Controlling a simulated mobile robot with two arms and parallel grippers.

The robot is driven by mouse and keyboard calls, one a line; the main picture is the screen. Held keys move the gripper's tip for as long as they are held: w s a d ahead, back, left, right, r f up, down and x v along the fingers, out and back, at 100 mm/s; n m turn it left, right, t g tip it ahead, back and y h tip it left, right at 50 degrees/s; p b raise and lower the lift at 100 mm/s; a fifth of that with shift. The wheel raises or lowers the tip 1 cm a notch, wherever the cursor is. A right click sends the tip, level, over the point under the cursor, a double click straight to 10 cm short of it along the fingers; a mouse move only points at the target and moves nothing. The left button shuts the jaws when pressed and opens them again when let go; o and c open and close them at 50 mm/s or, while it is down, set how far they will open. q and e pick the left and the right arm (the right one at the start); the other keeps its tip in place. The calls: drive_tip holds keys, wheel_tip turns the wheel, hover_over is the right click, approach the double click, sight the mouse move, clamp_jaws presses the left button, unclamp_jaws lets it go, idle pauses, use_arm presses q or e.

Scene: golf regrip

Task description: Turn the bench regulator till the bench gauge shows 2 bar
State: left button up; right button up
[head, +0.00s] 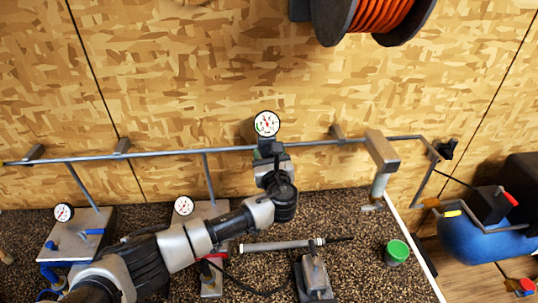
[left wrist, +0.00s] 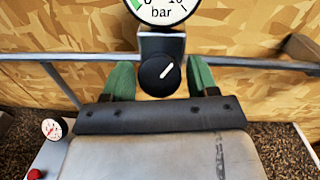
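The bench gauge (head: 267,124) is a round white dial on the wall pipe in the head view; its needle is too small to read surely. In the left wrist view the gauge (left wrist: 162,10) is cut off at the top, showing "bar" and no needle. Below it is the bench regulator's round black knob (left wrist: 160,76), its white mark pointing up and right. My left gripper (head: 269,154) is at the regulator, its green fingers (left wrist: 160,84) on either side of the knob, with narrow gaps showing. In the head view the gripper largely hides the knob. My right gripper is not in view.
A grey pipe (head: 80,157) runs along the wall. Two smaller gauges (head: 63,212) (head: 183,205) stand over the speckled bench. A grey rod (head: 275,246), a grey metal fixture (head: 316,276) and a green-topped can (head: 397,250) are on the bench. An orange hose reel (head: 380,14) hangs above.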

use_arm(q)
drive_tip(key=c, duration=0.7)
drive_tip(key=shift+o, duration=0.2)
drive_tip(key=shift+d+f+n+y+b, duration=0.1)
drive_tip(key=shift+f+n+y+b, duration=0.15)
drive_tip(key=shift+n+b, duration=0.35)
drive_tip(key=shift+n+g+y+b, duration=0.3)
drive_tip(key=shift+n+y+b, duration=0.1)
drive_tip(key=shift+n, duration=0.3)
drive_tip(key=shift+r+n+y, duration=0.2)
drive_tip(key=shift+n+y, duration=0.05)
drive_tip(key=shift+n, duration=0.35)
drive_tip(key=o, duration=0.9)
drive_tip(key=shift+r, duration=0.1)
drive_tip(key=shift+s, duration=0.1)
